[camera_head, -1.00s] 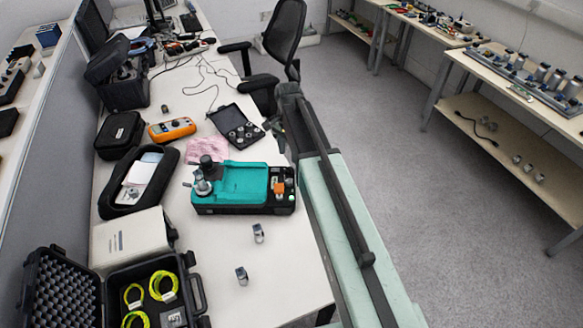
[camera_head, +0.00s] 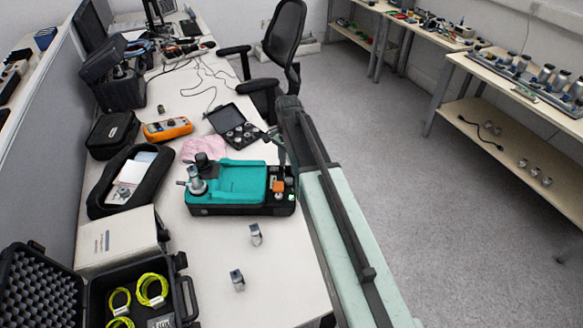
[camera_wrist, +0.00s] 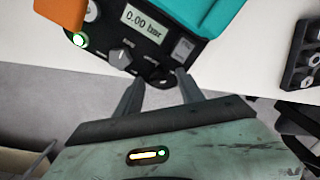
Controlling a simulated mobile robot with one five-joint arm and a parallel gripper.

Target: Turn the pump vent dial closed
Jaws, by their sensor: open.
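The pump (camera_head: 232,180) is a teal and black unit on the white table, and its end panel shows in the wrist view (camera_wrist: 160,42). The small labels are too blurred to read surely. My gripper (camera_wrist: 159,80) is open and empty, its two fingertips at the panel's near edge, just below and right of the dial. I cannot tell whether they touch the panel.
An orange part (camera_wrist: 65,10) stands on the pump beside the panel. An open black case of fittings (camera_head: 232,127) lies behind the pump. Two small metal fittings (camera_head: 256,235) stand in front. A chair (camera_head: 285,40) is behind my arm. The floor on the right is clear.

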